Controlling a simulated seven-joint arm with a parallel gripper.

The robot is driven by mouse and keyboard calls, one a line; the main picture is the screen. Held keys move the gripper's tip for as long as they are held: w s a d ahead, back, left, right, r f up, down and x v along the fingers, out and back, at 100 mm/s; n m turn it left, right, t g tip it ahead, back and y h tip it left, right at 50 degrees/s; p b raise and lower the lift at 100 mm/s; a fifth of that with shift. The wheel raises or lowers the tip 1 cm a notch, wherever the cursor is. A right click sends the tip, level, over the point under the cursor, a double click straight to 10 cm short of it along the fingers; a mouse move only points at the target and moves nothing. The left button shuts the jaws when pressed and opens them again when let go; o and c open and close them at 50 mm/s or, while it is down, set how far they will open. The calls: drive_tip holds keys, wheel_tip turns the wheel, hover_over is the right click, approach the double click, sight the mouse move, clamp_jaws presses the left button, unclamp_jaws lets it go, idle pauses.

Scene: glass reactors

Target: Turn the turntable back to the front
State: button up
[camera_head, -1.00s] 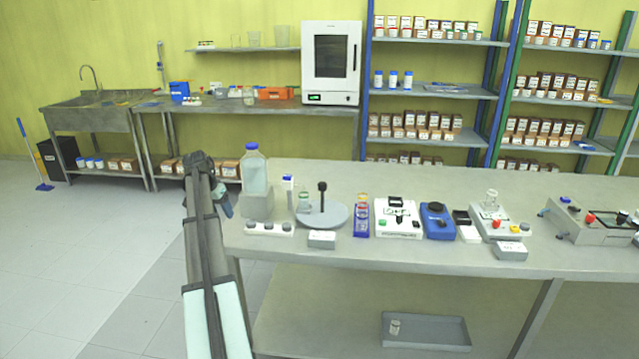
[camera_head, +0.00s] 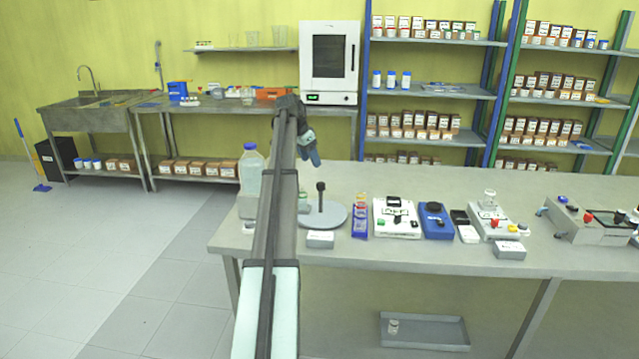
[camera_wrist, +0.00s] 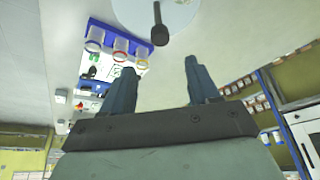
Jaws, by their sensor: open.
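The turntable (camera_head: 335,219) is a pale grey round disc near the left end of the bench. It carries an upright dark post with a black knob (camera_head: 321,187). A small glass vessel (camera_head: 304,204) at the disc's left side is partly hidden by my arm. My gripper (camera_head: 313,155) is above and behind the turntable in the head view, apart from it. In the wrist view, my gripper (camera_wrist: 159,64) has its two blue fingers spread with nothing between them. The knob (camera_wrist: 160,35) and the disc's edge (camera_wrist: 182,12) show just beyond the fingertips.
A blue rack of vials (camera_head: 360,218) stands just right of the turntable, with a white device (camera_head: 397,219) beyond it. A blue-capped bottle (camera_head: 250,170) stands to the left, partly behind my arm. A small white box (camera_head: 320,239) lies in front of the disc.

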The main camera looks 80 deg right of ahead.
sight(320, 184)
drive_tip(key=x, duration=1.2)
drive_tip(key=shift+w, duration=0.1)
drive_tip(key=shift+a+r, duration=0.1)
clamp_jaws()
